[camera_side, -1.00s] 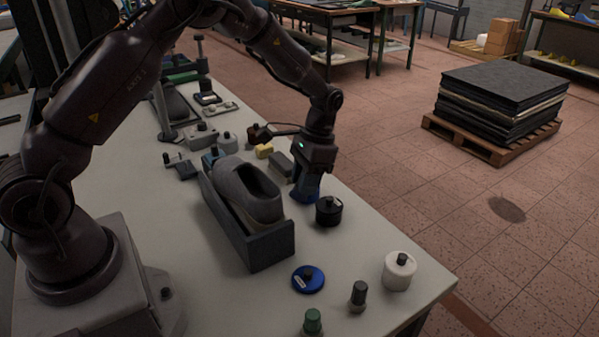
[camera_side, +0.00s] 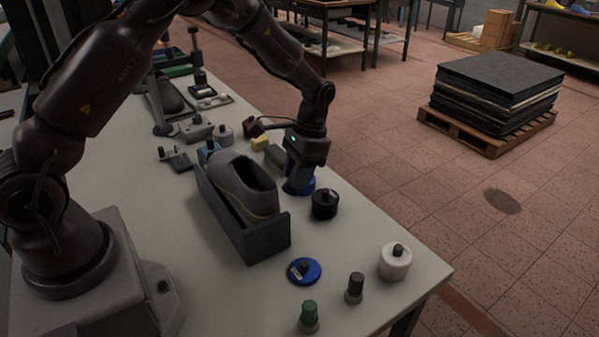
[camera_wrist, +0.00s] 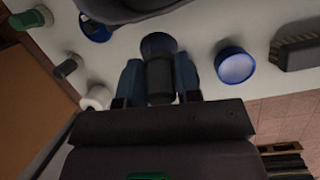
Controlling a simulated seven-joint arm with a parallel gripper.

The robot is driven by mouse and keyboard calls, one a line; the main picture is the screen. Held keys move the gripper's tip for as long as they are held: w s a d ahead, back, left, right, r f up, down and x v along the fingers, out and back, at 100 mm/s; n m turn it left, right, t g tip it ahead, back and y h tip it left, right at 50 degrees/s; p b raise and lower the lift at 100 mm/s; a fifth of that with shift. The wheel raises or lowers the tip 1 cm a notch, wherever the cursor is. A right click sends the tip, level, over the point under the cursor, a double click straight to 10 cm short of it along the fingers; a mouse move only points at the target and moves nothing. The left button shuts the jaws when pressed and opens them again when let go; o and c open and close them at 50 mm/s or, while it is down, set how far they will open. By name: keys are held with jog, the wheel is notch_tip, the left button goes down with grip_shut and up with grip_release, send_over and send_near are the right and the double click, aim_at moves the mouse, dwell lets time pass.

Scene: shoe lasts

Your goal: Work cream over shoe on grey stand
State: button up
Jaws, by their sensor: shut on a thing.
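A grey slip-on shoe (camera_side: 243,180) rests on a dark grey stand (camera_side: 265,238) in the side view. Its dark side also shows at the top of the wrist view (camera_wrist: 180,18). My gripper (camera_side: 299,187) is just to the right of the shoe, low over the table. In the wrist view its blue fingers (camera_wrist: 159,80) are shut on a dark cylindrical tool (camera_wrist: 160,76) with a wider round end. An open blue tin (camera_wrist: 235,66) with a pale filling stands beside the gripper; in the side view the fingers partly cover it. Whether the tool touches anything is unclear.
A blue lid (camera_side: 304,271), green-topped jar (camera_side: 309,316), dark-topped jar (camera_side: 355,288) and white jar (camera_side: 395,262) line the near table.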

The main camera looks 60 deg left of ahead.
jog(key=shift+s, duration=0.8)
jog(key=shift+a, duration=3.95)
jog(key=shift+s+d, duration=0.15)
jog(key=shift+d, duration=1.85)
jog(key=shift+s+d, duration=0.1)
jog(key=shift+d, duration=1.9)
jog(key=shift+v, duration=3.15)
